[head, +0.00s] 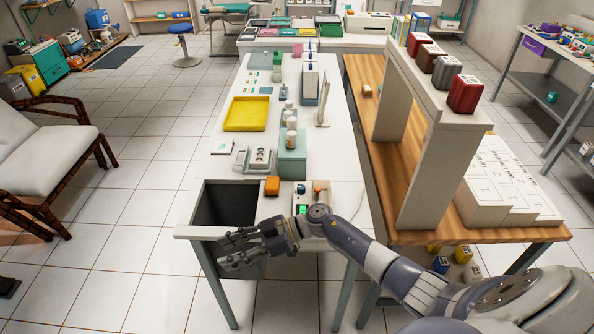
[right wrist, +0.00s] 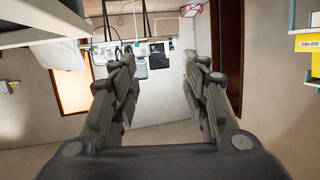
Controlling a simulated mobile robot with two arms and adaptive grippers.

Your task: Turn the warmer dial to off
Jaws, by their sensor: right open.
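A small white device with a lit green display (head: 302,210) stands at the near end of the white table, partly hidden behind my right wrist. A small orange round part (head: 318,187) shows at its back; I cannot tell whether this is the warmer dial, and no dial setting can be read. My right gripper (head: 226,250) is open and empty, pointing left at the table's front edge, left of the device and apart from it. In the right wrist view its two fingers (right wrist: 158,78) are spread with nothing between them. My left gripper is not in view.
A dark open basin (head: 225,200) is set in the table's near left corner. An orange block (head: 272,186) and a green box (head: 292,160) stand behind the gripper. A yellow tray (head: 247,114) lies farther back. A wooden bench with a white shelf (head: 430,150) stands right.

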